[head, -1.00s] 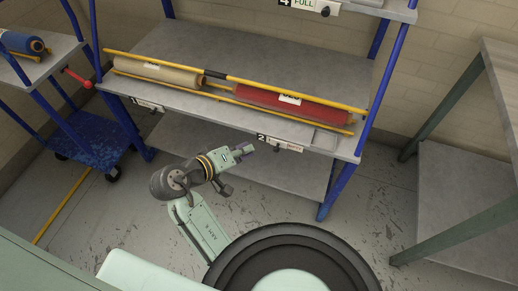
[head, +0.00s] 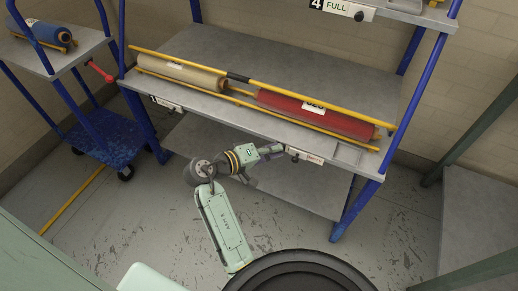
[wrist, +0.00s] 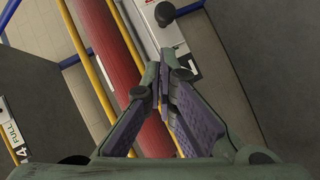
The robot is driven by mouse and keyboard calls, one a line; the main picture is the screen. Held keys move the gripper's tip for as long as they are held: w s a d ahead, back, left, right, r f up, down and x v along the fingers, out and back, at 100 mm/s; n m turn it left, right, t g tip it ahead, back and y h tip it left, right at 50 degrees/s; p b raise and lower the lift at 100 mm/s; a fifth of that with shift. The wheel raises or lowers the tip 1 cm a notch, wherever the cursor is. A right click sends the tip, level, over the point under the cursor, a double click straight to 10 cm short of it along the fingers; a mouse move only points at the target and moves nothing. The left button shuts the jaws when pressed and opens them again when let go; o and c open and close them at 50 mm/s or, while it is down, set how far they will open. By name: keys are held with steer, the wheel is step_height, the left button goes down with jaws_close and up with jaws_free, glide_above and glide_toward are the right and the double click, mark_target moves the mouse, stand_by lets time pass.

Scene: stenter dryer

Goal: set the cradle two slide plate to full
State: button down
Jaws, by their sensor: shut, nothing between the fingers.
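The cradle two slide plate (head: 314,160) is on the front edge of the rack's middle shelf. It shows red lettering, too small to read surely, with a dark knob (head: 293,155) to its left. My gripper (head: 279,149) is shut and empty, just left of the knob, and hides the black number tile in the head view. In the wrist view the shut fingers (wrist: 160,72) are in front of the number tile (wrist: 183,74). The knob (wrist: 163,14) stands beyond the fingertips at the top, apart from them. Red lettering is partly cut off there.
A red roll (head: 315,115) and a beige roll (head: 180,73) lie between yellow bars on the shelf. A plate reading 4 FULL (head: 337,5) is above. A blue trolley (head: 100,142) is left, a grey-green table (head: 480,215) right. Floor before the rack is clear.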

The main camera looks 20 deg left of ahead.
mark_target(296, 158)
steer(key=shift+w+d+f, duration=0.1)
steer(key=shift+d+f, duration=0.2)
steer(key=shift+d, duration=0.3)
steer(key=shift+w+d+f, duration=0.1)
steer(key=shift+d+f, duration=0.2)
steer(key=shift+d, duration=0.3)
steer(key=d+p, duration=0.2)
steer(key=d, duration=0.3)
steer(key=shift+s+d, duration=0.15)
steer(key=shift+d, duration=0.25)
steer(key=shift+a+r, duration=0.1)
